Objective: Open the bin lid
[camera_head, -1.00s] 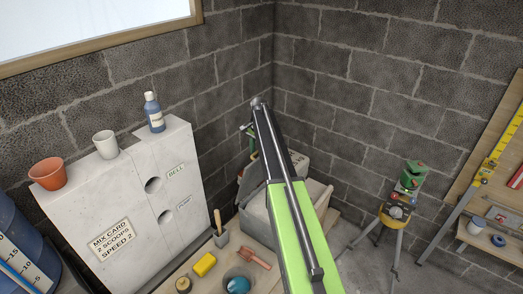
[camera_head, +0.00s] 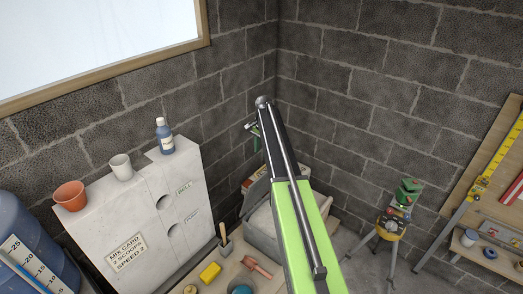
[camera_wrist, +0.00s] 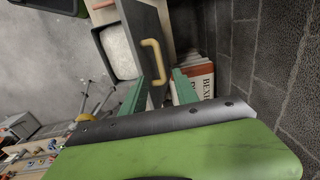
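In the wrist view, a dark grey panel (camera_wrist: 133,28), apparently the bin lid, carries a yellow handle (camera_wrist: 152,62). Beside it, the grey bin (camera_wrist: 97,37) shows pale material inside. My gripper (camera_wrist: 159,80) has its two green fingers apart; the lower part of the handle appears between or just beyond the tips. I cannot tell whether they touch it. In the head view, the grey bin (camera_head: 259,232) stands by the corner, partly behind my arm. Pale contents show and a grey panel (camera_head: 256,192) is raised at its side. My gripper's tips are not clear there.
In the head view, a pale block (camera_head: 150,215) with pots and a bottle (camera_head: 164,137) stands left. A tripod instrument (camera_head: 398,207) stands right.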

